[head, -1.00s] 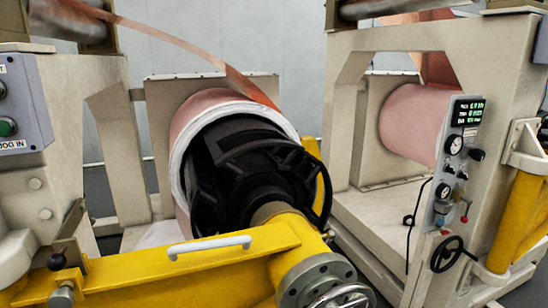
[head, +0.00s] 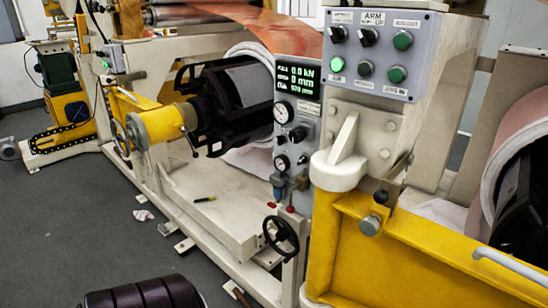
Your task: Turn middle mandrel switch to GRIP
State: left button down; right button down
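A grey control panel (head: 383,94) is at the upper right of the head view, on a beige post. It carries two black selector knobs (head: 368,37), green buttons, a lit green lamp (head: 337,64) and a dark round knob (head: 366,69). One label reads ARM UP; others are too small to read surely. I cannot tell which knob is the mandrel switch or where it points. A lower grey panel (head: 308,110) has a green-lit display, gauges and small knobs. A black mandrel (head: 215,115) shows left of it, another (head: 525,195) at the right edge. Neither gripper shows.
A yellow arm (head: 415,255) with a pale handle (head: 510,264) fills the lower right. A black handwheel (head: 281,234) sticks out below the lower panel. Grey floor (head: 75,225) is largely clear at the left.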

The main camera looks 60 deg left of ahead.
aim_at(303, 159)
jog(key=u, duration=1.6)
jog(key=i+j, duration=0.1)
jog(key=j+z, duration=0.05)
jog(key=j, duration=0.05)
